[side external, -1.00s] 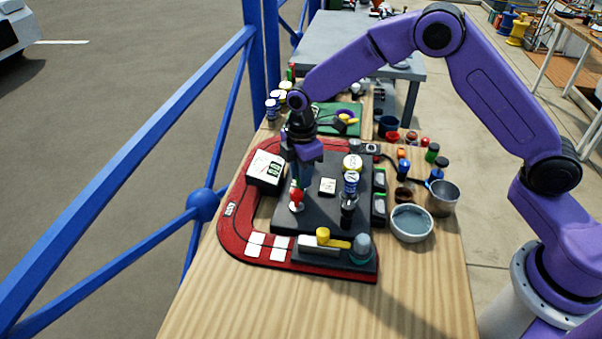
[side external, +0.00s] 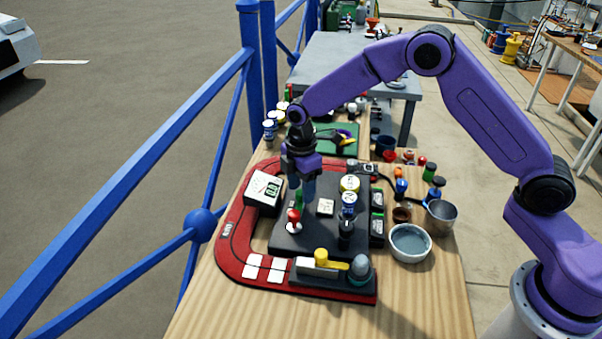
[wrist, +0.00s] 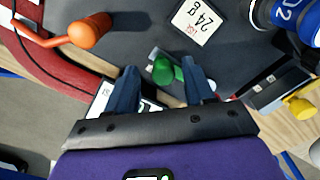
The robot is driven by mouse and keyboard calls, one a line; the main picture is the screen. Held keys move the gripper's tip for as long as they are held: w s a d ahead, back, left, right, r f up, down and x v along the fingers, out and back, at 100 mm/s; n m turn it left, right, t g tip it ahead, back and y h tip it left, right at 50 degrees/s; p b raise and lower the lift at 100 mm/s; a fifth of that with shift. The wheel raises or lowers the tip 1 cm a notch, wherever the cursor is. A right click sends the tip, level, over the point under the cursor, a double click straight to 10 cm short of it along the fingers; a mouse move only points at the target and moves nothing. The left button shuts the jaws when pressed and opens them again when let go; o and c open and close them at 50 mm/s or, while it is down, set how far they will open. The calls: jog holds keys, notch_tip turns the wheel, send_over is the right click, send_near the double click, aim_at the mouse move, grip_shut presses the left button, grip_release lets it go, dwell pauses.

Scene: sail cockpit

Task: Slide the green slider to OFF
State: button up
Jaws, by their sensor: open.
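The green slider (wrist: 163,70) shows in the wrist view as a round green knob on a small pale mount on the dark panel (wrist: 140,48). My gripper (wrist: 158,67) is open, with its blue fingers on either side of the knob. Whether a finger touches it I cannot tell. In the side view my gripper (side external: 302,190) points down over the panel, and part of the green slider (side external: 298,200) shows beside the fingers. I cannot read an OFF mark, and the fingers hide part of the slider's surroundings.
A red-orange knob (side external: 294,215) stands close to the gripper; it also shows in the wrist view (wrist: 90,30). A white meter (side external: 263,190) is to the left, a blue-and-white cylinder (side external: 349,203) to the right. A yellow-handled lever (side external: 321,256) is in front.

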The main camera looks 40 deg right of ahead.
aim_at(301, 190)
notch_tip(301, 190, up, 17)
jog(key=shift+r, duration=0.15)
dwell(0.4)
dwell(0.3)
jog(key=s+d+m, duration=0.1)
jog(key=s+m, duration=0.2)
jog(key=s, duration=1.5)
jog(key=s+d+f+m, duration=0.1)
jog(key=s+d+f, duration=0.1)
jog(key=s+d, duration=0.3)
jog(key=s+d+f+m, duration=0.1)
jog(key=s+d, duration=0.4)
jog(key=s, duration=0.8)
jog(key=shift+f, duration=0.6)
